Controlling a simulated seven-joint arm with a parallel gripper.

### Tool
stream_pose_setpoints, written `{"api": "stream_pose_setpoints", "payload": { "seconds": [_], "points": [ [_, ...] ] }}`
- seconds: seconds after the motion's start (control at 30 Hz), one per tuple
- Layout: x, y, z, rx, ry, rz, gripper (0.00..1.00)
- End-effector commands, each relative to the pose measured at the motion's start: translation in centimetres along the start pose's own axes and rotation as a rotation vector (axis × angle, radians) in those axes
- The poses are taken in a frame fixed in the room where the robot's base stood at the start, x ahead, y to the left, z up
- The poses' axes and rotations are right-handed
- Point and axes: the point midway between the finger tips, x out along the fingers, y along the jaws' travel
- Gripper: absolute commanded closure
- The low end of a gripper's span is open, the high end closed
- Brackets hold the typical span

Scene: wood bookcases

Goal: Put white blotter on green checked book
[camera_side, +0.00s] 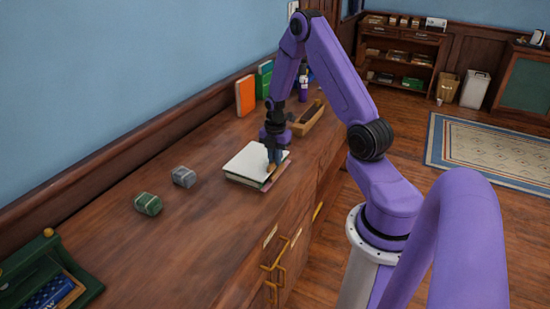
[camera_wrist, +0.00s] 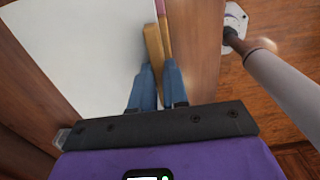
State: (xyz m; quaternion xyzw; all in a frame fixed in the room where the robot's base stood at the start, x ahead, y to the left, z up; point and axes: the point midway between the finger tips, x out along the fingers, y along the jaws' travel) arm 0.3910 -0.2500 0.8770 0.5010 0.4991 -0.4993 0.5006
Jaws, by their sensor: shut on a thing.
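A flat white slab, which looks like the white blotter (camera_side: 250,161), lies level on top of a book stack on the wooden counter. In the wrist view the white blotter (camera_wrist: 85,50) fills the upper left, with a tan strip (camera_wrist: 153,45) along its right edge. A dark green edge and a reddish cover show below it; the green checked book's pattern is hidden. My gripper (camera_side: 272,164) points down at the stack's right edge. In the wrist view my gripper (camera_wrist: 157,82) is shut with blue fingers around the tan strip, which seems part of the blotter.
A green striped block (camera_side: 147,204) and a grey block (camera_side: 184,177) lie to the left on the counter (camera_side: 190,235). An orange book (camera_side: 245,96) stands by the wall. A wooden tray (camera_side: 308,118) lies behind my gripper. The counter's front edge is close to the stack.

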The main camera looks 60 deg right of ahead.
Motion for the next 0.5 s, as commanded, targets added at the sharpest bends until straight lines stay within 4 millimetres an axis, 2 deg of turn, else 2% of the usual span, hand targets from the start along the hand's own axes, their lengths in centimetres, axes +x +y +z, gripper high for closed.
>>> {"api": "stream_pose_setpoints", "payload": {
  "seconds": [0.33, 0.37, 0.4, 0.43, 0.5],
  "points": [
    [0.28, 0.02, -0.02, 0.0, 0.0, 0.0, 1.0],
    [0.28, 0.02, -0.02, -0.001, 0.0, 0.0, 0.79],
    [0.25, 0.03, -0.02, -0.001, 0.0, 0.0, 0.66],
    [0.25, 0.03, -0.02, -0.001, 0.0, 0.0, 0.6],
    [0.25, 0.03, -0.02, -0.001, 0.0, 0.0, 0.6]
  ]
}}
